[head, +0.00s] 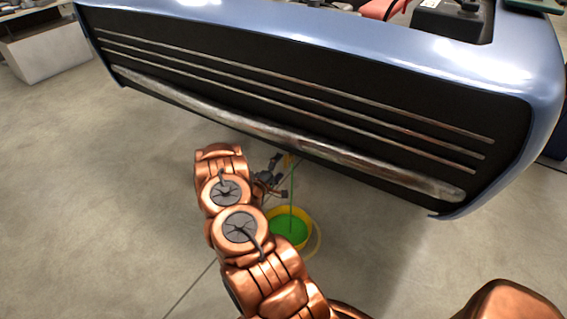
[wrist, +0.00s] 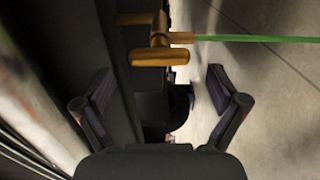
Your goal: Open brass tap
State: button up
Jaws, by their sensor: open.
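The brass tap (wrist: 152,47) sticks out from the dark panel, in the upper middle of the wrist view. Its thick rounded bar (wrist: 160,57) lies nearest my gripper. A straight green stream (wrist: 250,39) runs from its spout. In the head view the tap (head: 288,160) is a small yellowish piece below the panel's lower edge, partly hidden, with the green stream dropping into a yellow bucket. My gripper (wrist: 160,92) is open and empty, its two dark fingers spread wide. The tap shows beyond the fingertips, between their lines; I cannot tell the gap. My gripper (head: 269,181) is small and partly hidden in the head view.
The yellow bucket (head: 303,240) holds green liquid and stands on the floor below the tap. The blue shell (head: 330,40) with a dark panel and metal strips (head: 290,135) overhangs my arm. Grey floor (head: 90,200) is clear at left. A pale cabinet (head: 45,50) stands far left.

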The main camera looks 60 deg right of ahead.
jog(key=a, duration=0.8)
jog(key=shift+s+a, duration=0.15)
jog(key=shift+s, duration=0.1)
